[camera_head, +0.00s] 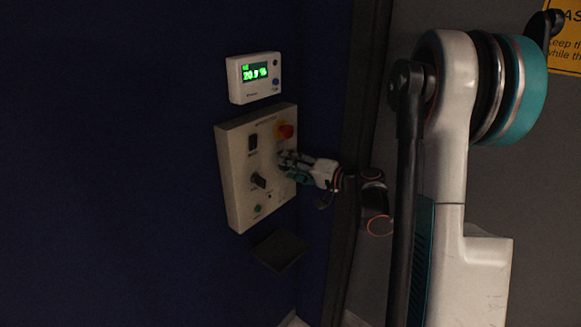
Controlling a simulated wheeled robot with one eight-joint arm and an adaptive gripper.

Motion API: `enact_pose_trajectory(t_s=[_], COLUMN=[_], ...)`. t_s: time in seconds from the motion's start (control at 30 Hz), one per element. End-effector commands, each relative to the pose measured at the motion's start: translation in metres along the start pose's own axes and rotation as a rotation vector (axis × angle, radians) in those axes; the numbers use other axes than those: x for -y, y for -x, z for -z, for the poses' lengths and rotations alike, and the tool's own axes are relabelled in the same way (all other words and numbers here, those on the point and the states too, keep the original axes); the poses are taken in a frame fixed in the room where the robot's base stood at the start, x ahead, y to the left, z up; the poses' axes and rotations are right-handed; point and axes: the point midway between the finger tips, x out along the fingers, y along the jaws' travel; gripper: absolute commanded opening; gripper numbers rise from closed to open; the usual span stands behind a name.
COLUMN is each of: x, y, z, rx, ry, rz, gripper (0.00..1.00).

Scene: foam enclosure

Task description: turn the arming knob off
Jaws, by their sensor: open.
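The arming knob appears to be the black rotary knob (258,180) on the lower left of the beige control panel (232,195), mounted on the dark blue wall. The knob's pointer looks slanted; its labels are too small to read. My gripper (283,165) is open at the panel's right side, to the right of the knob and a little above it. Its fingers point left towards the panel. I cannot tell whether they touch the panel face. The gripper appears apart from the knob.
A red button (286,131) sits just above my gripper. A black switch (253,142) and a green button (258,209) are also on the panel. A display box (254,78) with green digits hangs above. A dark flat piece (280,251) is below the panel.

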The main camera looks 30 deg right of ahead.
Motion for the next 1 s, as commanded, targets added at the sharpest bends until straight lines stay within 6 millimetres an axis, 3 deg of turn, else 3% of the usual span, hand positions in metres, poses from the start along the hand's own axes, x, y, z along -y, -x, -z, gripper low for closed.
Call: enact_pose_trajectory(t_s=[0.5,0.7,1.0], x=[-0.001,0.000,0.000], y=[0.095,0.110,0.112], z=[0.000,0.000,-0.001], rx=[-0.002,0.000,0.001], ry=[0.000,0.000,0.000], rz=[-0.002,-0.001,0.000], gripper=[0.51,0.51,0.51])
